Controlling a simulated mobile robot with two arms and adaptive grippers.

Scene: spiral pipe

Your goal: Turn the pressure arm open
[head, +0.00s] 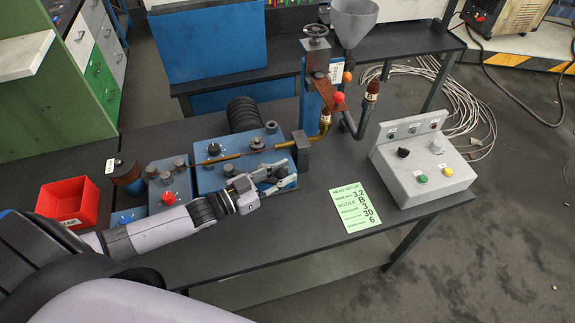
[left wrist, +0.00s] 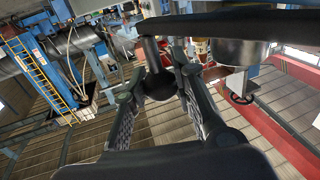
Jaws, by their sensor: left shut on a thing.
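The blue bending machine (head: 212,181) sits on the dark table, with a brown rod (head: 232,157) running along its top to a dark block (head: 303,151) at its right end. My left gripper (head: 283,178) is at the machine's front right corner. In the left wrist view its fingers (left wrist: 165,62) close around a dark rounded knob (left wrist: 158,85) on a short post. A long dark bar (left wrist: 245,22) crosses above the knob; this looks like the pressure arm. The gripper hides much of the arm in the head view. My right gripper is not in view.
A red bin (head: 67,203) stands at the left. A green setup card (head: 360,208) lies right of the gripper, before a grey control box (head: 424,172). A blue post with a red ball (head: 338,98) and a funnel (head: 353,20) stand behind. The table's front edge is near.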

